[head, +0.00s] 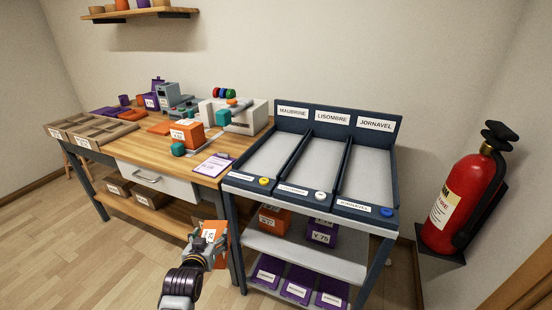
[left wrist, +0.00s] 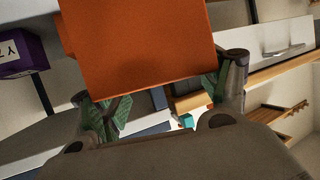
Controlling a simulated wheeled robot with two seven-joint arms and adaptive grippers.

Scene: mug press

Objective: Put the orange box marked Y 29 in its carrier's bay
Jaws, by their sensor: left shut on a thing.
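My left gripper (head: 206,250) is shut on an orange box (head: 215,232), held low in front of the bench and the sorting rack. The box has a white label, partly covered by the fingers and too small to read. In the left wrist view the orange box (left wrist: 145,45) fills the top middle, between the fingers (left wrist: 165,95). The rack has three empty sloping bays: MAUBRINE (head: 270,158), LISOMBRE (head: 315,165) and JORNAVEL (head: 366,175), with yellow, white and blue buttons at their front edges. My right gripper is out of view.
Another labelled orange box (head: 187,132) stands on the wooden bench (head: 150,146), near a purple clipboard (head: 212,165). Under the bays, a shelf holds an orange box (head: 273,219) and a purple box (head: 322,233). A fire extinguisher (head: 462,200) stands at the right.

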